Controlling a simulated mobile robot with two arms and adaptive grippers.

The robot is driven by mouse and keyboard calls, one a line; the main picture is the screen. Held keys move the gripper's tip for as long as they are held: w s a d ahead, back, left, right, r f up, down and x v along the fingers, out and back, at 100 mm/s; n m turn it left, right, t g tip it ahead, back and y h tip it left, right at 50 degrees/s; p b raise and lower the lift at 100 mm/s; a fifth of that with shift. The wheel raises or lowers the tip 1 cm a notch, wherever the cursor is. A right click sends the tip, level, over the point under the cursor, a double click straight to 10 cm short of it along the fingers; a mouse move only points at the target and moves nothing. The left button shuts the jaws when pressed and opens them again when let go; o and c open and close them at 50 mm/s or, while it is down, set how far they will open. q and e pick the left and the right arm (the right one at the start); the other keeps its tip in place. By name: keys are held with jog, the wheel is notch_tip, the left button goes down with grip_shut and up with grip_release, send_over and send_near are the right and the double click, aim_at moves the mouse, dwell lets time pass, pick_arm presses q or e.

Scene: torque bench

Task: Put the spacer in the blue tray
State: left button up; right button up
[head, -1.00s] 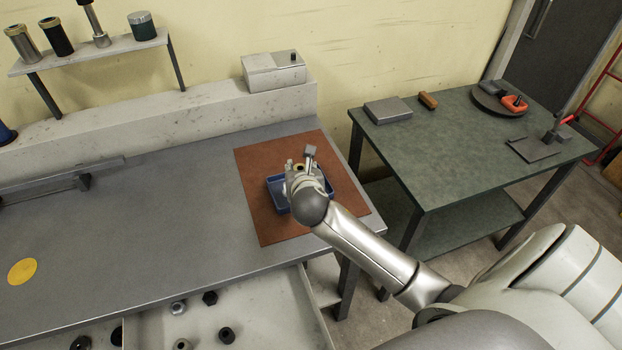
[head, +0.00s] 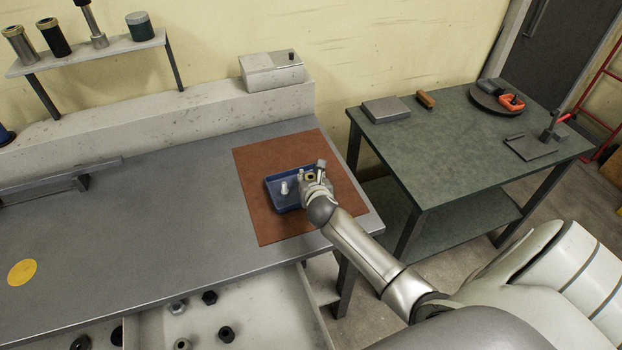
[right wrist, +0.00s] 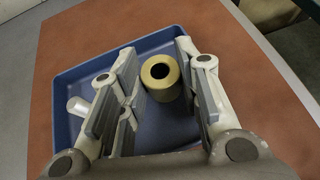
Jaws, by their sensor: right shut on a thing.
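The spacer (right wrist: 160,76) is a short beige ring with a dark hole, seen between the fingers of my right gripper (right wrist: 155,82). In the head view my right gripper (head: 313,172) is over the right part of the blue tray (head: 274,200), shut on the spacer (head: 311,178). In the right wrist view the blue tray (right wrist: 66,134) lies behind the spacer. I cannot tell whether the spacer touches the tray floor. My left gripper is not in view.
A small silver piece (head: 285,188) is in the tray's left part. The tray lies on a brown mat (head: 262,160) on the grey bench. A drawer with several nuts (head: 226,334) is open in front. A green table (head: 450,145) stands at the right.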

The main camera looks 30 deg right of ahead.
jog(key=shift+f, duration=0.1)
jog(key=o, duration=0.9)
jog(key=shift+c, duration=0.2)
jog(key=shift+s+r, duration=0.1)
jog(key=shift+r, duration=0.1)
jog(key=v, duration=1.2)
jog(key=shift+f, duration=0.1)
